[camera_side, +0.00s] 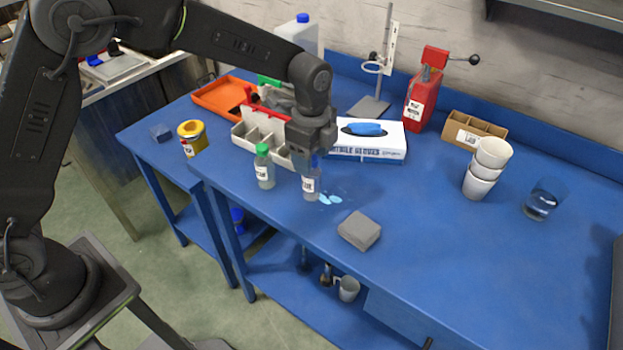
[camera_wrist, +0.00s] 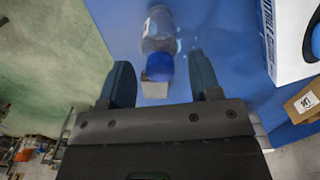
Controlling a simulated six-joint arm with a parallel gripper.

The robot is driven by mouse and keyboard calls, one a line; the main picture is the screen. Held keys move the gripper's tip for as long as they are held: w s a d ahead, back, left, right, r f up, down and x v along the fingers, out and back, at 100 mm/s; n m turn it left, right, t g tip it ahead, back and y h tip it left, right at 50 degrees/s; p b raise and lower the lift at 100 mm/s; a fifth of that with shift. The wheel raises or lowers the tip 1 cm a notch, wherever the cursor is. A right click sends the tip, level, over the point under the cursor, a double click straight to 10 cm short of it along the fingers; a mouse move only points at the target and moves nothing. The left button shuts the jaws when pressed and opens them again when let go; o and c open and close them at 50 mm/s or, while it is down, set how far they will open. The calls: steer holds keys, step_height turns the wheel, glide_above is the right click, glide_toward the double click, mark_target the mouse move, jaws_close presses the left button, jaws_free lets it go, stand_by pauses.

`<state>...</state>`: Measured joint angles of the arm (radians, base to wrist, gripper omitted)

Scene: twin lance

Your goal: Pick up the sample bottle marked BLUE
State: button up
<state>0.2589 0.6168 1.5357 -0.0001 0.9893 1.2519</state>
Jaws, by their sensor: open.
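The bottle with the blue cap (camera_side: 311,187) stands upright on the blue bench near its front edge, a white label on its side. The label is too small to read. In the wrist view, this bottle (camera_wrist: 157,28) has its blue cap showing between my two fingers. My gripper (camera_side: 311,158) is directly above it, fingers pointing down, and hides part of the cap. In the wrist view, my gripper (camera_wrist: 159,60) is open, with a gap on both sides of the cap. A similar bottle with a green cap (camera_side: 265,173) stands just to its left.
A divided tray (camera_side: 243,139) and a glove box (camera_side: 368,150) stand close behind. A grey block (camera_side: 359,230) lies in front, to the right. Pale blue drops (camera_side: 329,200) lie beside the bottle. Stacked cups (camera_side: 482,178) and a glass (camera_side: 541,204) stand farther right.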

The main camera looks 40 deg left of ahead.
jaws_close()
stand_by(0.5)
steer(key=shift+r, duration=0.1)
